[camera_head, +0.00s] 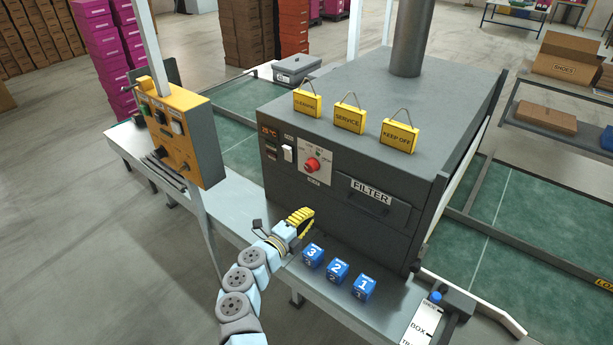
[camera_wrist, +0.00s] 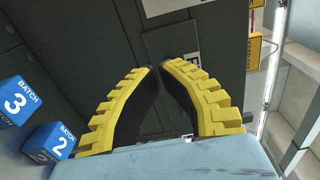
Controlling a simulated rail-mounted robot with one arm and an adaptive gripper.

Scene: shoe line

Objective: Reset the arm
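My gripper (camera_head: 306,216) is in front of the dark grey machine (camera_head: 350,130), above the metal bench and just to the left of the blue batch cubes. In the wrist view my gripper (camera_wrist: 158,68) shows two yellow-ridged fingers whose tips come together, with nothing seen between them. The machine's dark front (camera_wrist: 100,45) fills the background there.
Blue cubes marked 3 (camera_head: 313,256), 2 (camera_head: 337,271) and 1 (camera_head: 363,288) stand in a row on the bench (camera_head: 255,222). An orange control box (camera_head: 180,135) stands at the left. Yellow signs, including SERVICE (camera_head: 349,117), stand on the machine.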

